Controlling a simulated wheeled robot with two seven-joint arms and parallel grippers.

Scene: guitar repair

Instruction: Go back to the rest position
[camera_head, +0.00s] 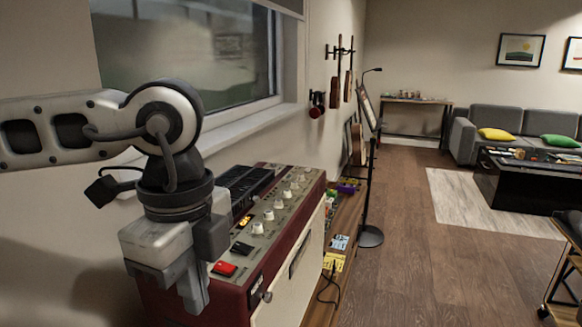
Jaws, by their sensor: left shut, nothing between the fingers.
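My left arm comes in from the left, and its gripper (192,290) points down at the front left of a dark red amplifier (285,240). The gripper is shut and holds nothing. It is close to the amplifier's near left corner, beside a red switch (224,268); I cannot tell whether it touches. The amplifier's top panel has several pale knobs (257,228) and a black switch (242,248). My right gripper is not in view.
The amplifier stands on a wooden bench (346,225) along the wall, under a window (190,50). A thin black stand (370,236) is beyond it. A black low table (520,180) and grey sofa (495,122) are at the right. The wooden floor (420,260) between is clear.

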